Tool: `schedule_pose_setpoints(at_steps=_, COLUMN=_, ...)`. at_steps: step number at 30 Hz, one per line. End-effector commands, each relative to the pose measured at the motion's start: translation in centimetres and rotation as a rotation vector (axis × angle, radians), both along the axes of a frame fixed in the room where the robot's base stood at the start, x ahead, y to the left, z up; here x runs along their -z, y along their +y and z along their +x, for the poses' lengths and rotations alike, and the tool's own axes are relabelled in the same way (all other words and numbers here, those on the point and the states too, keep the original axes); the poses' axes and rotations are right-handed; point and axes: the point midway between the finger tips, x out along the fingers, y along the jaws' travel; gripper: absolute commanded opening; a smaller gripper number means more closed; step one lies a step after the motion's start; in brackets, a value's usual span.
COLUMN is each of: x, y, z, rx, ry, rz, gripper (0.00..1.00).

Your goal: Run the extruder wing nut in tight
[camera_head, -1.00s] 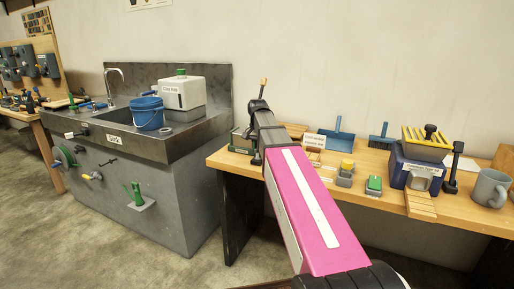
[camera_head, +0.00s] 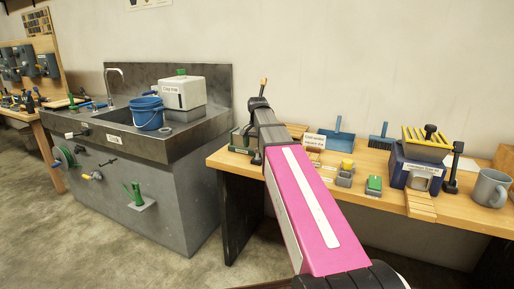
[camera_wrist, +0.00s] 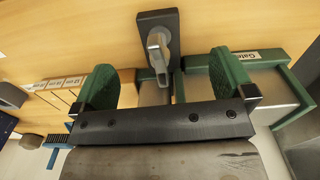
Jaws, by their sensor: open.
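My gripper (camera_wrist: 164,80) shows in the wrist view with its two green fingers apart and nothing held. Between and just beyond them is a grey winged or lever-like piece (camera_wrist: 158,50) on a dark plate (camera_wrist: 172,22); it looks like the wing nut, but I cannot be sure. The fingers stand on either side of it without visible contact. A green-framed metal part with a label reading "Gate" (camera_wrist: 246,56) lies to its right. In the head view my arm hides the gripper and most of what is under it at the left end of the bench.
The wooden bench (camera_head: 458,207) carries a blue dustpan (camera_head: 338,137), small tubs with yellow and green tops, a blue machine with a yellow grille (camera_head: 427,140) and a grey mug (camera_head: 490,187).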

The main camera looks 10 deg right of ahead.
Motion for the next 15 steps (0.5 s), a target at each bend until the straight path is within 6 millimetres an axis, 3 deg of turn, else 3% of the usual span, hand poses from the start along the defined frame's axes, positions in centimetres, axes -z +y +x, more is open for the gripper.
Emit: schedule_pose_setpoints(at_steps=15, x=-4.5, y=0.0, z=0.1, rx=0.0, ry=-0.001, rz=0.0, gripper=1.0)
